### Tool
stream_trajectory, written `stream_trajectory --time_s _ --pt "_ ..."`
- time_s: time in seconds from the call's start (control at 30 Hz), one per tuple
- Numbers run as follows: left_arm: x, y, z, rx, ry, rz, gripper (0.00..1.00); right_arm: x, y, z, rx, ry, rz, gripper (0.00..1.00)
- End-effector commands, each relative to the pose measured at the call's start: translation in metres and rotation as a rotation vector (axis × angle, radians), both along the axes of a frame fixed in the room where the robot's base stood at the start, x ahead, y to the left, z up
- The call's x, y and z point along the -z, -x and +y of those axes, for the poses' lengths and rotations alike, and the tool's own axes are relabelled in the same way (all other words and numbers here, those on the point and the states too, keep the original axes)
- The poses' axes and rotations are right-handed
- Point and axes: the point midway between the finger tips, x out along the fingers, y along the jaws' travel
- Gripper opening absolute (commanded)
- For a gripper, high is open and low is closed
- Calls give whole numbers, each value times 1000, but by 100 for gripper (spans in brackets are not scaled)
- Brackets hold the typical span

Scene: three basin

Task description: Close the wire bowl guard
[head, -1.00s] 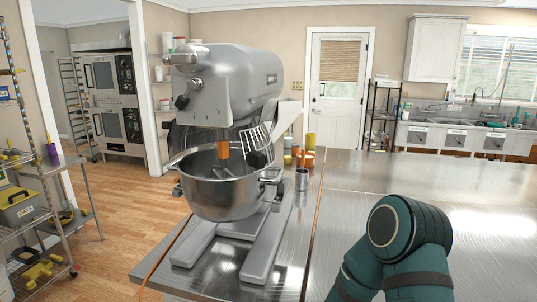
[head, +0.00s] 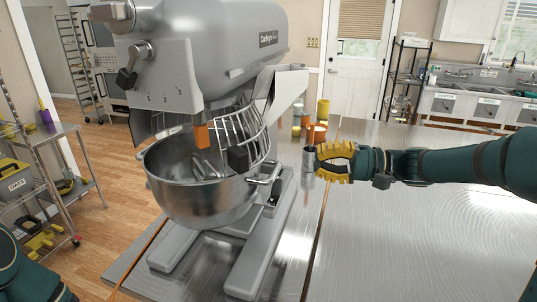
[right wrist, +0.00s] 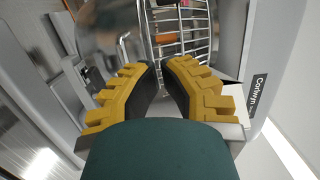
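The wire bowl guard (head: 243,133) is a curved metal cage on the grey stand mixer (head: 215,50). It is swung to the right side of the bowl, leaving the bowl's front uncovered. A black block (head: 238,159) sits at its lower edge. The steel bowl (head: 190,203) is below, with an orange-topped tool hanging in it. My right gripper (head: 318,163), with yellow fingers, is right of the guard and apart from it. In the right wrist view, the guard (right wrist: 180,28) shows beyond the fingertips, which are parted with nothing between them. My left gripper is out of view.
A metal can (head: 308,160) stands close behind my right gripper. Orange and yellow containers (head: 317,130) stand further back. The steel table (head: 420,225) is bare at the right. A shelf cart (head: 75,160) stands at the left.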

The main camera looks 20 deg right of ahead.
Motion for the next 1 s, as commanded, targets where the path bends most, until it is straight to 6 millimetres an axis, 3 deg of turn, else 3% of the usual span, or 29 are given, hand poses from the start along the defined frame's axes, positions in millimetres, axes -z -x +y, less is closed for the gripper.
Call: stream_trajectory --time_s 0.17,0.63,0.8,1.0 --pt "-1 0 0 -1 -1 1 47 -4 -5 12 -5 -7 -10 0" --pt "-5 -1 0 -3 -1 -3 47 -3 -41 93 -5 -6 -5 0" --pt "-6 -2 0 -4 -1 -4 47 -3 -32 115 -4 -5 -7 0" --pt "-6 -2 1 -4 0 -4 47 -3 -27 127 -3 -5 -7 0"
